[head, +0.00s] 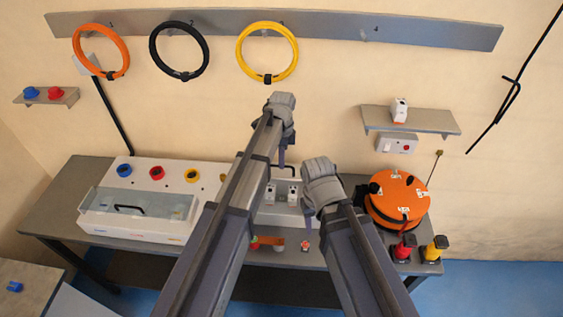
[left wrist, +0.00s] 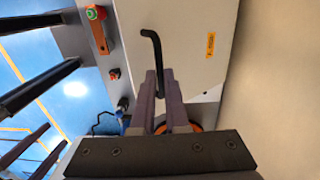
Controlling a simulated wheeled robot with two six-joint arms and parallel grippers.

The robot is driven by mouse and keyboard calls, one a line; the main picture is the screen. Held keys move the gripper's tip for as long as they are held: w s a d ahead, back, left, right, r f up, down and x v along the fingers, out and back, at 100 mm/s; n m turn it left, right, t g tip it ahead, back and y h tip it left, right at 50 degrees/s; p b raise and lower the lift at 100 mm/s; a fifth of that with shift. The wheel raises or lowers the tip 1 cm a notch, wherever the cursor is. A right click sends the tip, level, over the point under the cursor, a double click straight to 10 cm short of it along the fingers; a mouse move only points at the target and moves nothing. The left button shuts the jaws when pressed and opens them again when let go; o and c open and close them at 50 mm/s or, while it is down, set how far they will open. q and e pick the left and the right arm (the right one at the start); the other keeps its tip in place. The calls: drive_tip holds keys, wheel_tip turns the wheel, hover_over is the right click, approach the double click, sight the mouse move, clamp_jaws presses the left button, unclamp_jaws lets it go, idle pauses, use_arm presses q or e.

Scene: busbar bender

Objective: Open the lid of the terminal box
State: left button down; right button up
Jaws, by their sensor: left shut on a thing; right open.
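My left gripper (head: 282,157) is above the middle of the bench, with most of it hidden behind its own arm. In the left wrist view its fingers (left wrist: 160,92) are shut on a black bent handle (left wrist: 152,45). The handle stands out by a white box face (left wrist: 195,70) with a yellow label; this seems to be the terminal box. In the head view the white box (head: 267,217) is partly hidden by my arms, and I cannot tell the lid's angle. My right gripper (head: 307,222) is open in front of the box, its fingers mostly hidden.
A white unit (head: 150,228) with a clear cover stands left on the bench. An orange reel (head: 397,195) and red (head: 402,252) and yellow (head: 437,248) items are right. Coloured rings hang from the wall rail (head: 335,30). A small shelf (head: 435,121) is at right.

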use_arm(q)
drive_tip(key=shift+w+f, duration=0.1)
drive_tip(key=shift+w, duration=0.4)
drive_tip(key=c, duration=1.3)
unclamp_jaws()
drive_tip(key=shift+o, duration=0.8)
drive_tip(key=shift+w+f, duration=0.15)
drive_tip(key=shift+w, duration=0.1)
drive_tip(key=shift+o, duration=1.1)
use_arm(e)
drive_tip(key=shift+w+f, duration=0.15)
drive_tip(key=shift+w, duration=0.15)
use_arm(q)
drive_tip(key=shift+s, duration=0.15)
